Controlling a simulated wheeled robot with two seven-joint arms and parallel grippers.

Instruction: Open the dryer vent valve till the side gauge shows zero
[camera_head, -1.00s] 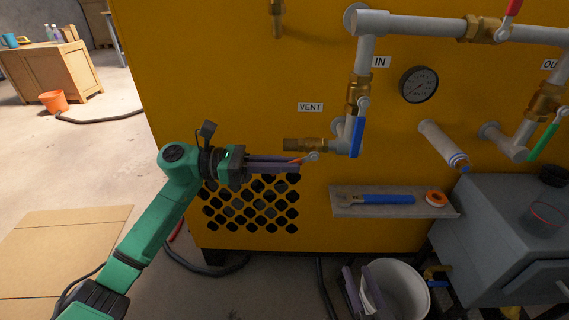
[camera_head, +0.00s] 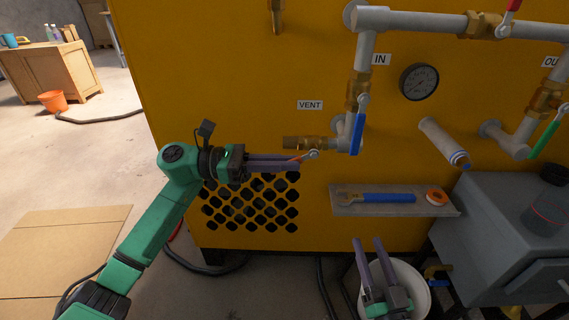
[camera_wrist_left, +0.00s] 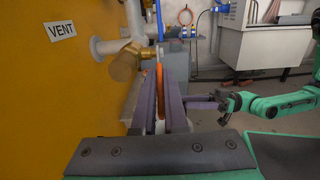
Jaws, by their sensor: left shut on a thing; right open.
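The brass vent valve (camera_head: 308,143) sits under the VENT label (camera_head: 310,105) on the yellow panel. Its orange lever shows in the left wrist view (camera_wrist_left: 160,92), between the fingers. My left gripper (camera_head: 300,163) is shut on this lever, the fingers pointing right below the valve body. The side gauge (camera_head: 419,82) is a round black dial at the upper right of the valve; its needle is too small to read. My right gripper (camera_head: 368,245) is open and empty, low in front of the white bucket.
A blue-handled lever (camera_head: 357,134) hangs just right of the vent valve. A small shelf (camera_head: 385,211) below holds a blue-handled wrench (camera_head: 385,198) and an orange-edged tape roll (camera_head: 437,197). A white bucket (camera_head: 424,290) and a grey cabinet (camera_head: 475,225) stand at lower right.

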